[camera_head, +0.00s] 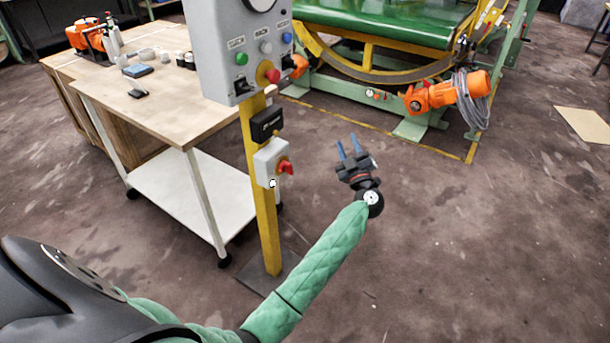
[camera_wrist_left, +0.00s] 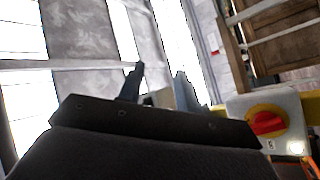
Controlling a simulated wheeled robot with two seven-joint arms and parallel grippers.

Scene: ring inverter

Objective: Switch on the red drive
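A light grey switch box (camera_head: 266,162) with a red rotary knob (camera_head: 285,167) is mounted on the yellow post (camera_head: 261,217). In the left wrist view the red knob (camera_wrist_left: 267,123) shows at the lower right, on its pale box with a yellow surround. My left gripper (camera_head: 347,145) is in the air to the right of the box, apart from it. Its two fingers point up in the head view, with a gap between them and nothing held. In the wrist view the left gripper (camera_wrist_left: 158,85) is also empty, left of the knob. My right gripper is not in view.
Above the box, a grey control panel (camera_head: 225,30) carries coloured buttons and a red button (camera_head: 272,76). A wooden workbench (camera_head: 180,115) stands left of the post. A green machine (camera_head: 385,22) with an orange motor (camera_head: 450,93) stands behind. The floor at right is mostly clear.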

